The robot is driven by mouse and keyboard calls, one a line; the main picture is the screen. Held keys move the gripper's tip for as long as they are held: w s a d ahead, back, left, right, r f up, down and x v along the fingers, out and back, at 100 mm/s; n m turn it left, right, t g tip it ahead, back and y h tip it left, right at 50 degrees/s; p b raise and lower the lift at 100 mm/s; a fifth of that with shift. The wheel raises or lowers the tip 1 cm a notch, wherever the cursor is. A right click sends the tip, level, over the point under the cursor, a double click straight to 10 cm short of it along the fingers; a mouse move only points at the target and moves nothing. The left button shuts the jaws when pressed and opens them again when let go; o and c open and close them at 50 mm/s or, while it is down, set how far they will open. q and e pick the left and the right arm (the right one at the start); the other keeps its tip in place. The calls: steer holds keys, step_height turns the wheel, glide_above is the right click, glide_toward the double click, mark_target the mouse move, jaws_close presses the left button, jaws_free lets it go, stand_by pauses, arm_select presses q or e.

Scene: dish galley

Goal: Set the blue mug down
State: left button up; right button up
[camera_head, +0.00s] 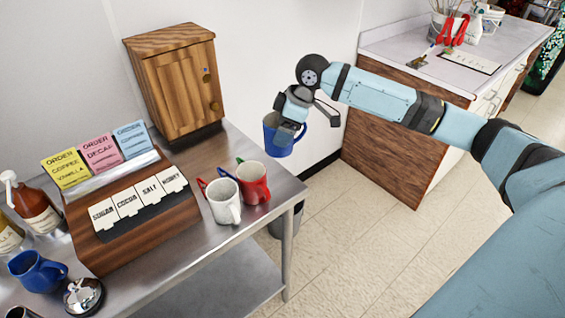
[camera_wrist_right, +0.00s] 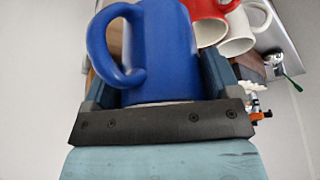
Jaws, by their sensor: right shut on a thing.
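The blue mug (camera_head: 279,147) is held by my right gripper (camera_head: 287,122), off the right end of the steel table (camera_head: 262,205) and above the floor. In the right wrist view the blue mug (camera_wrist_right: 160,55) sits between the two fingers of my right gripper (camera_wrist_right: 158,82), its handle on the left. The gripper is shut on it. A second blue mug (camera_head: 37,271) stands at the table's lower left. My left gripper is not in view.
A white mug (camera_head: 224,202) and a red mug (camera_head: 252,182) stand near the table's right end. A wooden cabinet (camera_head: 178,90) stands behind, and a wooden rack (camera_head: 150,232) with labelled cards is left of the mugs. A small strip at the right end is bare.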

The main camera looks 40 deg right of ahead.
step_height(320, 180, down, 7)
steer(key=shift+r, duration=0.15)
step_height(320, 180, down, 5)
steer(key=shift+w+r, duration=0.1)
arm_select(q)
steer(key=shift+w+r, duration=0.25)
arm_select(e)
steer(key=o, duration=1.1)
steer(key=v, duration=1.2)
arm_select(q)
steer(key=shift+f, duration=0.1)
